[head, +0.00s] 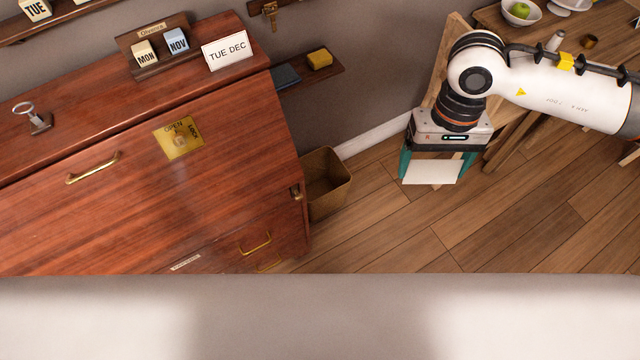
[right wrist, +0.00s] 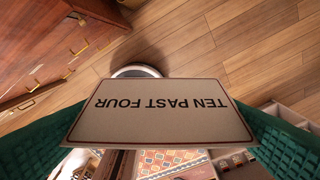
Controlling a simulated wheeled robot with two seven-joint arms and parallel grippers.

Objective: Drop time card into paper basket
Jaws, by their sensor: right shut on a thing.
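My right gripper (head: 431,170) is at the right of the head view, above the wooden floor. It is shut on a white card, the time card (head: 432,172). In the right wrist view the card (right wrist: 160,118) reads "TEN PAST FOUR" upside down, between the green fingers of my right gripper (right wrist: 162,125). The brown paper basket (head: 329,183) stands on the floor against the right side of the desk. The card is to the right of the basket and apart from it. My left gripper is not in view.
The reddish wooden desk (head: 90,190) fills the left side. A "TUE DEC" card (head: 227,51) stands on its top beside a block calendar (head: 160,48). A small shelf (head: 325,72) with a yellow block juts out above the basket. Floor between basket and card is clear.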

